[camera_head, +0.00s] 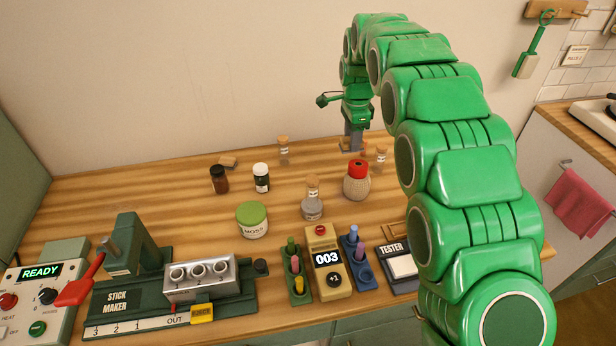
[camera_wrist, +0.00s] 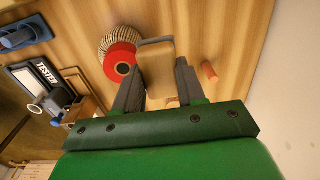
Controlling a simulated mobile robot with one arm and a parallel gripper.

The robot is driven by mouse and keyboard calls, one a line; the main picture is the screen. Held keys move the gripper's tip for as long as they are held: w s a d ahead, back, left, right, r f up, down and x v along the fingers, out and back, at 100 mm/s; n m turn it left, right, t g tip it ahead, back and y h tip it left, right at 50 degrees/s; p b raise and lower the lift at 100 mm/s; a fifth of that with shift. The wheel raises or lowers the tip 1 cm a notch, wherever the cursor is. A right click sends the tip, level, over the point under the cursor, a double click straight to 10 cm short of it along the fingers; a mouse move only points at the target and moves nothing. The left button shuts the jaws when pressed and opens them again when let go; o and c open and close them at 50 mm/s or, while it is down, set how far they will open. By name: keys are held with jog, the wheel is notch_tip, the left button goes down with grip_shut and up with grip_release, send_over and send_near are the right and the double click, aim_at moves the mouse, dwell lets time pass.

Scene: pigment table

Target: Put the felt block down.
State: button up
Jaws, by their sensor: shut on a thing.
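My gripper (camera_head: 352,140) is above the back right of the table in the camera_head view, pointing down. In the camera_wrist view my gripper (camera_wrist: 158,75) is shut on the felt block (camera_wrist: 155,68), a tan block with a grey edge, held between the two dark fingers. In the camera_head view the block is too small and covered to make out well. I cannot tell whether its underside touches the table.
A woven jar with a red cap (camera_head: 357,183) stands close in front of the gripper. Corked vials (camera_head: 382,155) (camera_head: 283,150) stand nearby. A small wooden block (camera_head: 228,162) lies at the back left. Bare wood (camera_head: 130,190) is at the left.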

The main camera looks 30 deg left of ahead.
jog(key=s+a+f, duration=0.1)
jog(key=s+a, duration=0.5)
jog(key=a, duration=0.4)
notch_tip(320, 180, down, 10)
jog(key=shift+s+a+f, duration=0.1)
jog(key=shift+s+a, duration=0.05)
jog(key=o, duration=1)
jog(key=shift+o, duration=0.2)
notch_tip(320, 180, up, 12)
